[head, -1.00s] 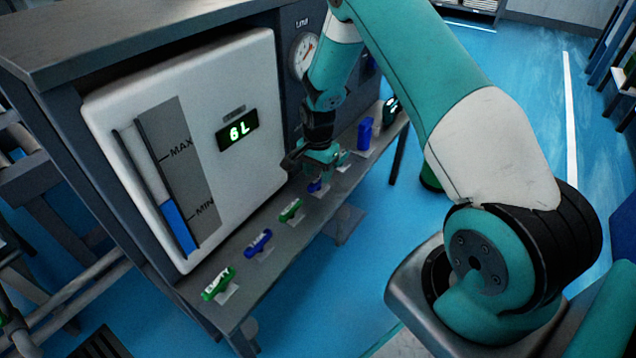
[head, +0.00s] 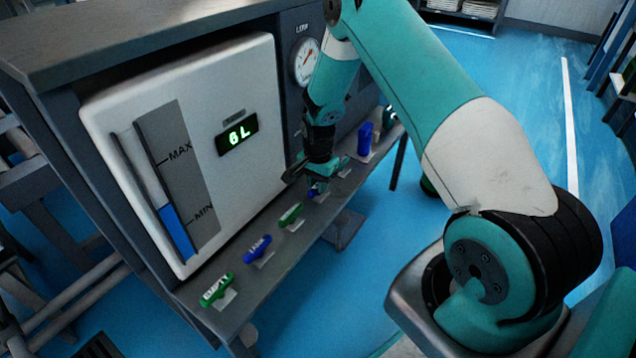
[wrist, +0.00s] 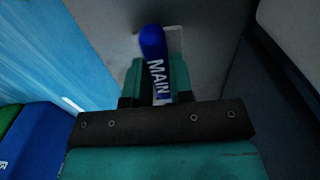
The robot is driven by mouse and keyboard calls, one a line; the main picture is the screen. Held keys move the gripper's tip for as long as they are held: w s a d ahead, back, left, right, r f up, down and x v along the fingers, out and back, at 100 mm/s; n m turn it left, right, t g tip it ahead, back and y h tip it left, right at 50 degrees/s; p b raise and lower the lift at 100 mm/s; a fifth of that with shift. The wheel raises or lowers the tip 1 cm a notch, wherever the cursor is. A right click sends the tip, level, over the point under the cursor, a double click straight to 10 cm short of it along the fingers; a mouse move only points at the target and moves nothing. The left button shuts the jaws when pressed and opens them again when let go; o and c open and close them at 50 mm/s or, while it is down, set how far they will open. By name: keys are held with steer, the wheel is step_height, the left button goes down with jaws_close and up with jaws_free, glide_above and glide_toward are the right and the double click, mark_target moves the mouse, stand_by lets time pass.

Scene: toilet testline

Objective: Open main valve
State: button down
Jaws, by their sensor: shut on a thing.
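The main valve is a blue handle lettered "MAIN" in white, and it shows in the wrist view (wrist: 154,58) at the top middle, over a pale plate. My gripper (wrist: 158,85) has its teal fingers on both sides of the handle and is shut on it. In the head view my gripper (head: 315,180) points down at the shelf, and only a bit of the blue main valve (head: 316,192) shows below the fingers. The handle's near end is hidden by the gripper in the wrist view.
On the same shelf (head: 335,208) stand a green handle (head: 291,215), a blue handle (head: 257,248) and a green handle (head: 216,290). A taller blue object (head: 364,138) stands beyond the gripper. The white tank panel (head: 230,90) reads 6L, and a round gauge (head: 306,62) is behind my arm.

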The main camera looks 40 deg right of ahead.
steer(key=shift+n+p, duration=0.3)
steer(key=n+p, duration=0.2)
steer(key=shift+r+n, duration=0.15)
steer(key=shift+n, duration=0.25)
steer(key=n+p, duration=0.2)
steer(key=n, duration=0.3)
steer(key=shift+p, duration=0.35)
steer(key=n+p, duration=0.1)
steer(key=n, duration=0.4)
steer(key=n+p, duration=0.1)
steer(key=n, duration=0.3)
steer(key=shift+n+p, duration=0.3)
steer(key=c, duration=1)
jaws_free()
